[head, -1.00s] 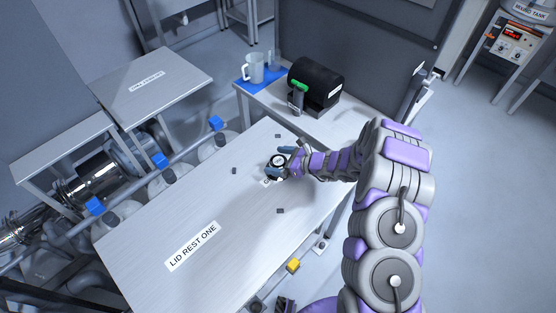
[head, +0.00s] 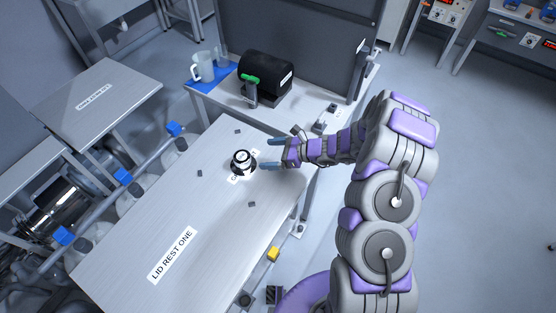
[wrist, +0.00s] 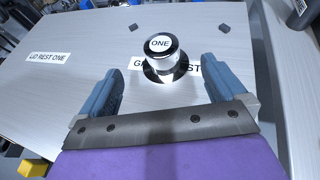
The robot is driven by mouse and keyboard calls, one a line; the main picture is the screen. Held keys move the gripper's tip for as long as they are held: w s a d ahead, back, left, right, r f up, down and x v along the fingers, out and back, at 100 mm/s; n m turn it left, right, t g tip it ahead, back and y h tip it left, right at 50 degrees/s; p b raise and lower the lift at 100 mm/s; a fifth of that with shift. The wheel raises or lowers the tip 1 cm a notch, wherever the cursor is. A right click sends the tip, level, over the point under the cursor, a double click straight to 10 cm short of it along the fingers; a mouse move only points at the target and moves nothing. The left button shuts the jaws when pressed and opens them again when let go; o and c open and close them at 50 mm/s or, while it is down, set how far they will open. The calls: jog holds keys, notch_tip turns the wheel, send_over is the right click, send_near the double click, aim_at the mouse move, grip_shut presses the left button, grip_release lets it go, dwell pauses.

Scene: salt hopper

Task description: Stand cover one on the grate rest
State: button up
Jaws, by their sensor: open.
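Cover one (head: 243,161) is a small round piece with a dark flange and a shiny knob whose white top reads "ONE". It stands upright on the table, over the label of the grate rest (head: 233,181), which it partly hides. In the wrist view the cover (wrist: 163,58) stands just beyond and between the fingertips, with the grate rest label (wrist: 193,69) behind it. My gripper (head: 271,153) is open and empty, to the right of the cover and apart from it. In the wrist view both blue fingers of my gripper (wrist: 162,88) are spread wide.
Small dark blocks (head: 252,204) lie around the cover on the table. A "LID REST ONE" label (head: 173,254) marks the clear left part of the table. Behind stand a black cylinder machine with a green handle (head: 266,75) and a clear jug (head: 203,67) on a blue mat.

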jog(key=s+a+r+n+g+h, duration=0.25)
jog(key=s+r+n+g, duration=0.35)
jog(key=s+r+n, duration=1)
jog(key=s+d+r+n+h, duration=0.1)
jog(key=s+d+r+h, duration=0.2)
jog(key=s+d, duration=0.3)
jog(key=s+d+r+n+t+h, duration=0.1)
jog(key=s+d+r+n+h, duration=0.1)
jog(key=s+d, duration=0.5)
jog(key=s+d+r+n+h, duration=0.1)
jog(key=s+d+r+h, duration=0.3)
jog(key=s+d, duration=0.3)
jog(key=s+h, duration=0.1)
jog(key=s, duration=0.1)
jog(key=shift+s+r+n+h, duration=0.25)
jog(key=shift+s+n+h, duration=0.05)
jog(key=shift+s+h, duration=0.05)
